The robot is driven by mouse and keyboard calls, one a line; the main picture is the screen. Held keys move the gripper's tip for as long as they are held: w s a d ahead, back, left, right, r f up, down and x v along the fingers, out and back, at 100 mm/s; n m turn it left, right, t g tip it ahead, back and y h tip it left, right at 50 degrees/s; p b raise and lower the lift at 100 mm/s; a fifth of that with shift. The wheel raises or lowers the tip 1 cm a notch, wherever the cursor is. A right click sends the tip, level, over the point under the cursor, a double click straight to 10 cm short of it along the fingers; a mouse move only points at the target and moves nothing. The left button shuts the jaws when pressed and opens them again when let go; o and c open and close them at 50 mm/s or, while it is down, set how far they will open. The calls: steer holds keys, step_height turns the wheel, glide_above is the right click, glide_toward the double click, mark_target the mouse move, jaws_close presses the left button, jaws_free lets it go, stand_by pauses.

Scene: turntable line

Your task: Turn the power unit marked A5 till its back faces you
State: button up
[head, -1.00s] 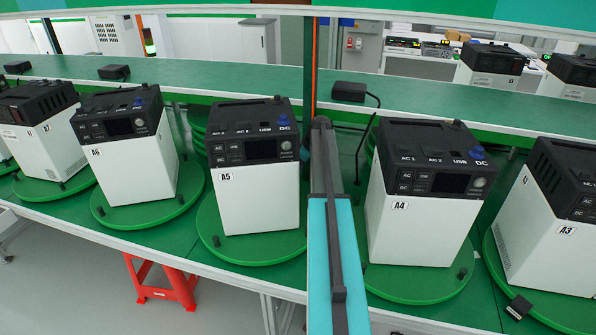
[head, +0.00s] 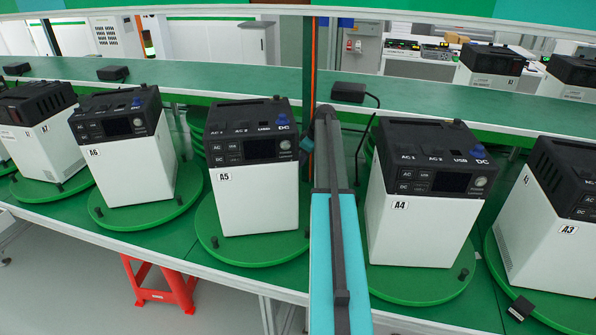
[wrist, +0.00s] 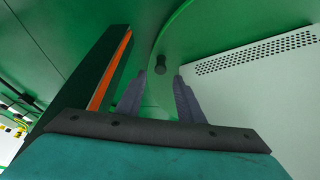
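The power unit marked A5 (head: 258,200) stands upright on a round green turntable (head: 240,252) in the head view. Its labelled front, with buttons and screen, faces me. A small dark peg (head: 215,242) stands on the turntable's front left rim. In the wrist view, my gripper (wrist: 163,84) is open. Its grey fingers point at a dark peg (wrist: 160,66) on a green disc's rim, which appears between the tips; I cannot tell the depth. A white vented wall (wrist: 265,95) is at right; its label is out of view. My arm hides the fingers in the head view.
Unit A4 (head: 415,230) stands close on the right and A6 (head: 135,170) on the left, each on its own turntable. A dark post with an orange stripe (head: 310,75) rises behind the gap between A5 and A4; it also shows in the wrist view (wrist: 108,72).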

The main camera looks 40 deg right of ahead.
steer(key=b+v, duration=0.1)
steer(key=v, duration=0.7)
steer(key=shift+r+b, duration=0.3)
steer(key=shift+b, duration=0.1)
steer(key=shift+c, duration=0.4)
